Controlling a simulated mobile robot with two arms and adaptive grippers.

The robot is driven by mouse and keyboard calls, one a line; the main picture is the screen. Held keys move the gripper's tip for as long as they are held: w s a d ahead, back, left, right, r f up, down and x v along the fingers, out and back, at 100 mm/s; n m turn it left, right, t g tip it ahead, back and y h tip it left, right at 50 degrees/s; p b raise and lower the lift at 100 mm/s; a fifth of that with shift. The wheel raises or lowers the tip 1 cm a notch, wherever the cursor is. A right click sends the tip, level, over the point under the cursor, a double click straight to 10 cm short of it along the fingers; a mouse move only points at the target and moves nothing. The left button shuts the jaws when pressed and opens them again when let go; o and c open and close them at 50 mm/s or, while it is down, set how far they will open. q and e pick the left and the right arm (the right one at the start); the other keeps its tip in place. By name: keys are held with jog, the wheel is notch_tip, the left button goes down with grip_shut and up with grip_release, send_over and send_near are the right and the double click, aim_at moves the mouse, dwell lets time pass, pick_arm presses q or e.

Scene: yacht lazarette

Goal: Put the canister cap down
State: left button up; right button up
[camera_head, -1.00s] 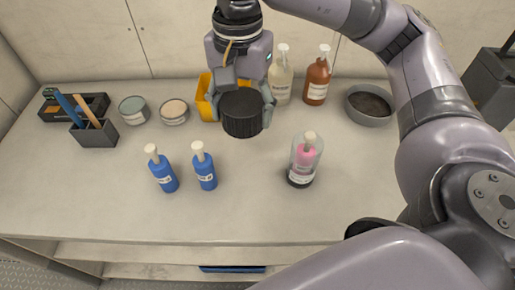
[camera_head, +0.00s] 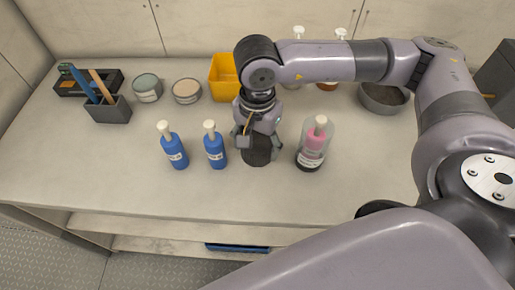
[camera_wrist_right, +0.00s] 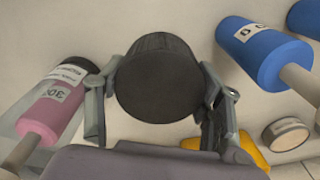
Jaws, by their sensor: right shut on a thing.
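The canister cap (camera_head: 257,153) is a round black piece with ribbed sides. My right gripper (camera_head: 257,141) points down and is shut on it. In the right wrist view the cap (camera_wrist_right: 157,82) sits between the two fingers of the gripper (camera_wrist_right: 155,100), one on each side. In the head view it is between a blue bottle and a pink bottle. I cannot tell whether its underside touches the worktop (camera_head: 110,180) or is just above it. My left gripper is not in view.
Two blue pump bottles (camera_head: 215,152) (camera_head: 174,153) stand left of the cap. A pink pump bottle (camera_head: 313,145) stands close on its right. Behind are a yellow bin (camera_head: 222,80), two round tins (camera_head: 186,91) (camera_head: 147,88) and a grey bowl (camera_head: 384,100). The worktop's front strip is clear.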

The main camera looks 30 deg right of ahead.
notch_tip(320, 180, down, 3)
jog(key=shift+f, duration=0.1)
jog(key=shift+f+b, duration=0.45)
jog(key=shift+b, duration=0.15)
jog(key=o, duration=1.5)
jog(key=shift+o, duration=0.2)
jog(key=shift+r, duration=0.1)
